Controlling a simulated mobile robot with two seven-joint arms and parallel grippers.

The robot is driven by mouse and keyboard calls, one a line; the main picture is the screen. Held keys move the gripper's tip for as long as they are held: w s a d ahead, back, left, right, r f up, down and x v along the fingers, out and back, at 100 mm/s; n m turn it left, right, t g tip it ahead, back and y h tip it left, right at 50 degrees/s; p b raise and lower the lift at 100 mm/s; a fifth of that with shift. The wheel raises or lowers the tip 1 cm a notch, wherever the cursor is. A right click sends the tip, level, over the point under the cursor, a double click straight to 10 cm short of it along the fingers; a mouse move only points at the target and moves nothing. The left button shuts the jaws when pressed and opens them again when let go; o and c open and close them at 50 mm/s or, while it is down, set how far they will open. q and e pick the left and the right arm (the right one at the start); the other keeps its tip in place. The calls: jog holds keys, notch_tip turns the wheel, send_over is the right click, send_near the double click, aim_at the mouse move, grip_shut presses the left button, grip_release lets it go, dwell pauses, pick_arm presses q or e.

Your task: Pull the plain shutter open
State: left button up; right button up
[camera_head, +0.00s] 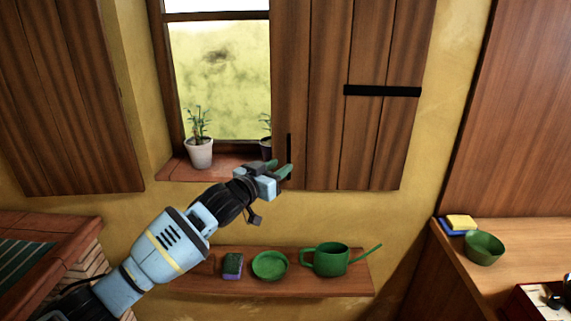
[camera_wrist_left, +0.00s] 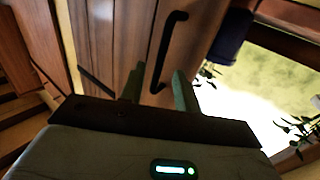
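A brown plank shutter (camera_head: 315,85) with a black strap (camera_head: 382,91) hangs at the window's right side, covering part of the opening. Its black bar handle (camera_head: 289,147) is near its lower left edge. The handle also shows large in the left wrist view (camera_wrist_left: 164,45). Another plank shutter (camera_head: 65,95), with no strap visible, hangs at the left. My left gripper (camera_head: 284,171) is at the strapped shutter's handle. Its fingers (camera_wrist_left: 158,88) are apart, with the handle's near end between them in the wrist view; contact cannot be told. My right gripper is out of view.
A white potted plant (camera_head: 200,153) and a dark pot (camera_head: 266,146) stand on the sill (camera_head: 185,174). Below, a shelf (camera_head: 210,285) holds a sponge (camera_head: 232,266), green dish (camera_head: 270,266) and watering can (camera_head: 331,260). A wooden counter (camera_head: 530,250) is at the right.

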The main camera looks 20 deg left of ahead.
aim_at(288, 162)
pick_arm(q)
jog(key=shift+x, duration=1.85)
grip_shut()
